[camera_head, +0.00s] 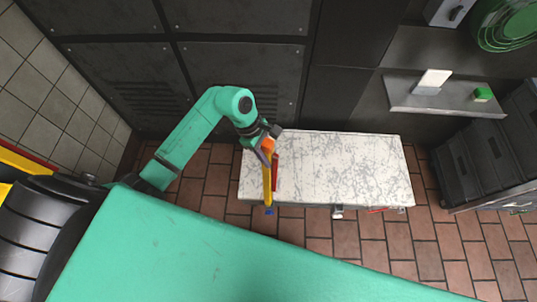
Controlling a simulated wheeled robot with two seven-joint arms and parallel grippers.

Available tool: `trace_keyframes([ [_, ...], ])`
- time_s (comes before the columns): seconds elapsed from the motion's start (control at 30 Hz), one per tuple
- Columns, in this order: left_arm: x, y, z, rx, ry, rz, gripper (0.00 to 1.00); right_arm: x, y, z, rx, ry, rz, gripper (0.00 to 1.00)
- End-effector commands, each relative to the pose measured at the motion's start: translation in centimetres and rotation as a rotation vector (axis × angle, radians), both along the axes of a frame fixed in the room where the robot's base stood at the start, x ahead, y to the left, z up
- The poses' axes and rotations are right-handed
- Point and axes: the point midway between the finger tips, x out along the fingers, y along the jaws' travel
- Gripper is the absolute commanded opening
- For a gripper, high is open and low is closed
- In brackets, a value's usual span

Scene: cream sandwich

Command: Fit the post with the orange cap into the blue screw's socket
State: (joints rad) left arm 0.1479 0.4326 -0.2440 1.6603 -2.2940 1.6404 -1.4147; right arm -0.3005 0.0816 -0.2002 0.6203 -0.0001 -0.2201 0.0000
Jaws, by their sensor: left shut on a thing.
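My left gripper (266,143) is at the left end of the white table and is shut on the post by its orange cap. The orange cap (269,145) shows between the dark fingers. The post's long yellow shaft (267,186) runs down the picture from it towards the table's front edge. A small blue piece, which looks like the blue screw (269,211), shows just below the shaft's lower end. I cannot tell whether the two touch, and its socket is too small to make out. My right gripper is not in view.
A red bar (275,172) is close beside the shaft on its right. The scratched white table (340,168) is bare across its middle and right. Small fittings, one whitish (337,211), show along its front edge. A dark drawer unit (472,165) stands to the right.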

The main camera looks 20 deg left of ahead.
Motion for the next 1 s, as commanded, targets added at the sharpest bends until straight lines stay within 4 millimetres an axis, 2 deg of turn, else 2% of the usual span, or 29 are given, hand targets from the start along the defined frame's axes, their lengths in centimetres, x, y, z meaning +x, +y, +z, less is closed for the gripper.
trace_keyframes([
  [0.1,0.0,-0.1,-1.1,-0.002,-0.002,-0.001,0.00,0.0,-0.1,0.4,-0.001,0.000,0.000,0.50],
  [0.27,0.1,-0.1,-1.3,-0.002,-0.005,-0.002,0.00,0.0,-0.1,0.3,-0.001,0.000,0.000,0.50],
  [0.3,0.0,0.0,-1.4,0.001,-0.003,-0.001,0.45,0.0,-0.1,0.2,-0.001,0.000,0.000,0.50],
  [0.37,0.0,0.0,-1.4,0.001,-0.003,-0.001,0.67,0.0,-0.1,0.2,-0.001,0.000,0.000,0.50],
  [0.67,0.0,0.0,-1.3,0.001,-0.002,-0.001,0.67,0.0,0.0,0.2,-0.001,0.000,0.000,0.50],
  [0.77,0.2,0.3,-0.7,0.001,-0.005,0.000,0.67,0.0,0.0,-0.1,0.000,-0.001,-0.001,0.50],
  [0.87,0.3,1.2,0.8,0.005,-0.007,-0.003,0.67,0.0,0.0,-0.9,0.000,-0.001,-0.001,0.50],
  [1.0,0.6,2.7,4.3,0.006,-0.010,-0.002,0.67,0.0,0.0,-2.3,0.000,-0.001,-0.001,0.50],
])
